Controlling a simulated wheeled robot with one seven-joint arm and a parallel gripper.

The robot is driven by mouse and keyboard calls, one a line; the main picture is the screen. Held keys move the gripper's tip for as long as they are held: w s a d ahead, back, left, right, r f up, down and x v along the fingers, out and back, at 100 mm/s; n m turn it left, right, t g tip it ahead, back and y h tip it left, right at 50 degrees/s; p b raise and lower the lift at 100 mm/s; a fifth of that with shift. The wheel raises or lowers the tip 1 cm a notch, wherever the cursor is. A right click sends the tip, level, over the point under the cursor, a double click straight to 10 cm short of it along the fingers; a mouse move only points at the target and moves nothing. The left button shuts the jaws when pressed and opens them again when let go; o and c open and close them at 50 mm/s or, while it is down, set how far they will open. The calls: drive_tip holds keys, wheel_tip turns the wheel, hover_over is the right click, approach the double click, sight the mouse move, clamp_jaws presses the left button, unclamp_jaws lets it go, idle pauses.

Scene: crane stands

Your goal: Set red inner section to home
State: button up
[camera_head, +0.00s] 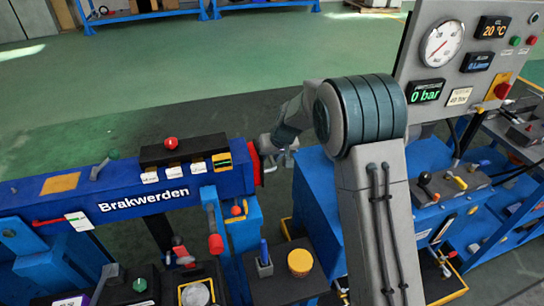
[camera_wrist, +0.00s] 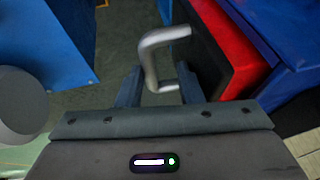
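The red inner section (camera_head: 256,163) shows as a short red end at the right end of the blue beam marked "Brakwerden" (camera_head: 60,213). In the wrist view, the red inner section (camera_wrist: 235,55) is a red frame around a dark face, close to the blue beam (camera_wrist: 285,35). A bent silver handle (camera_wrist: 150,58) stands out from that face. My gripper (camera_wrist: 158,88) has its two fingers apart, with the lower part of the handle in the gap between them. I cannot tell whether either finger touches it. In the head view my gripper (camera_head: 280,152) is beside the red end, partly hidden by my arm.
A blue cabinet (camera_head: 318,200) stands right of the beam, behind my arm. A gauge panel (camera_head: 470,55) reading 0 bar is at upper right. A dark box with a red button (camera_head: 171,143) sits on the beam. Green floor (camera_head: 230,65) behind is open.

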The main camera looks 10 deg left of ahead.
drive_tip(key=shift+d, duration=0.15)
drive_tip(key=shift+w, duration=0.1)
drive_tip(key=shift+d+r, duration=0.15)
drive_tip(key=shift+r, duration=0.05)
drive_tip(key=v, duration=1.3)
drive_tip(key=shift+r+b, duration=0.2)
drive_tip(key=shift+b, duration=0.25)
drive_tip(key=s+d+m+h, duration=0.2)
drive_tip(key=s+d, duration=0.7)
drive_tip(key=s, duration=0.6)
drive_tip(key=s+d+m+h, duration=0.1)
drive_tip(key=s+d+m, duration=0.1)
drive_tip(key=s+d, duration=0.8)
drive_tip(key=s+r, duration=0.1)
drive_tip(key=s, duration=0.4)
drive_tip(key=shift+m+g+h+p, duration=0.3)
drive_tip(key=shift+h+p, duration=0.1)
